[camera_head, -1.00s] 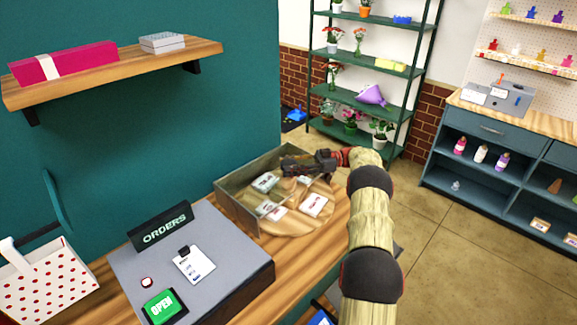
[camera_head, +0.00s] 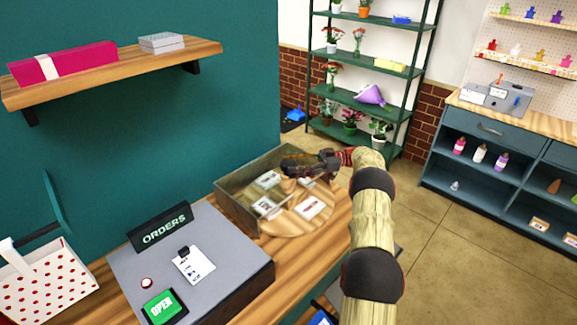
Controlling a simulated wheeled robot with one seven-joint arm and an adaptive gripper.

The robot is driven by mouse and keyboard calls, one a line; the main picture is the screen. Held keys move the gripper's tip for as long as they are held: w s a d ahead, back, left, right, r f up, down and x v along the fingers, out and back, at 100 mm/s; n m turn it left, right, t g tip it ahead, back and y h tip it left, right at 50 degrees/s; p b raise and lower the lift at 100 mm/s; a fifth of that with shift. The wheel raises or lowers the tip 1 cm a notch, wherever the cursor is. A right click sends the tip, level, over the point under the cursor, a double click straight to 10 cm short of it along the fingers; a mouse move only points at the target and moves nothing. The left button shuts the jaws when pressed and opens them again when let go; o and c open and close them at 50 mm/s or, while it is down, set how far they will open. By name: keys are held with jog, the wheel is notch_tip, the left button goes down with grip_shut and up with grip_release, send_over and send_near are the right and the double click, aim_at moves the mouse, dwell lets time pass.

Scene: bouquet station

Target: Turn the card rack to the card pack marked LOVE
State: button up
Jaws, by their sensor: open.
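The card rack is a round wooden turntable (camera_head: 287,224) on the counter, partly inside a grey-sided box (camera_head: 236,209). Several white card packs lie on it. One pack (camera_head: 311,207) lies at the front right, one (camera_head: 264,206) at the left and one (camera_head: 268,180) at the back left. Another is partly hidden under my gripper. The marks on the packs are too small to read, so I cannot tell which says LOVE. My gripper (camera_head: 288,165) is open over the back of the turntable, pointing left. Whether it touches the rack or a pack is unclear.
A grey order desk with an ORDERS sign (camera_head: 160,228), a clipboard (camera_head: 194,264) and a green OPEN sign (camera_head: 160,307) stands left of the rack. A wooden shelf (camera_head: 120,67) hangs above. A green plant rack (camera_head: 357,103) stands behind, beyond open floor.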

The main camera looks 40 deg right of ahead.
jog(key=v, duration=0.6)
jog(key=shift+c, duration=0.2)
